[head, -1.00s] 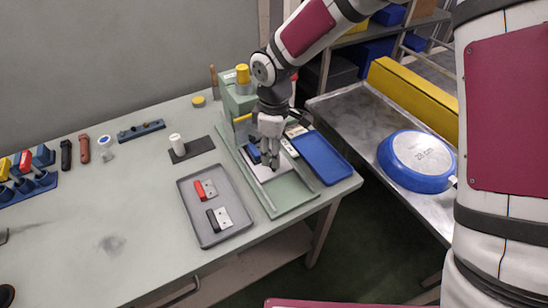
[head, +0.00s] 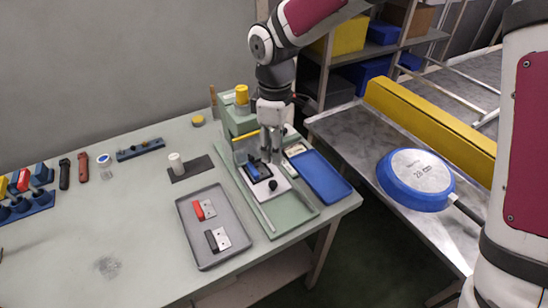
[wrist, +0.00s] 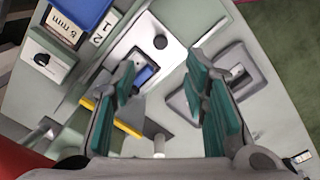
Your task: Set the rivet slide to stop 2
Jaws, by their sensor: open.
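The green press fixture (head: 290,212) stands at the table's right end. A pale slide plate (head: 280,186) with a small black knob (head: 273,185) lies on its bed, with a blue piece (head: 258,171) behind the knob. I take this plate for the rivet slide. In the wrist view the plate's black knob (wrist: 160,42) lies beyond my fingertips, near a label with 1 and 2 (wrist: 103,30). My gripper (head: 268,155) is above the plate, open and empty. In the wrist view its teal fingers (wrist: 168,82) are spread wide. Which stop the slide stands at I cannot tell.
A blue tray (head: 320,174) lies right of the fixture. A grey tray (head: 229,257) with a red-handled and a black-handled part is at left. A yellow-capped post (head: 242,95) rises behind.

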